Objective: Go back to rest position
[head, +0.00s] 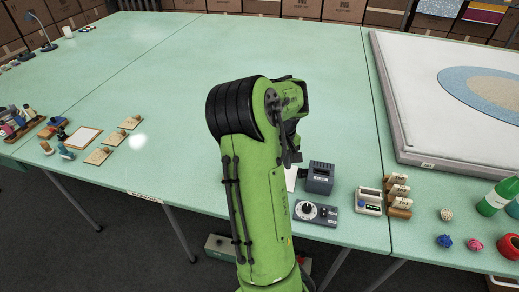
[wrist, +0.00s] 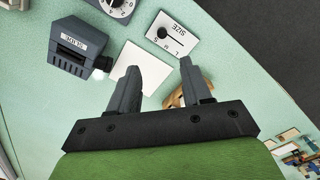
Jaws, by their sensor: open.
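My arm is raised over the green table (head: 165,110), bent at the elbow. My gripper (head: 290,157) points down near the table's front part, partly hidden by my own arm in the head view. In the wrist view my gripper (wrist: 158,68) has its two dark fingers apart, with nothing held between them. A white sheet (wrist: 140,65) lies on the table beyond the fingers. A dark grey labelled box (wrist: 78,46) stands left of it, and a white SIZE panel (wrist: 172,40) with a black knob lies above it.
The back-left table is mostly clear.

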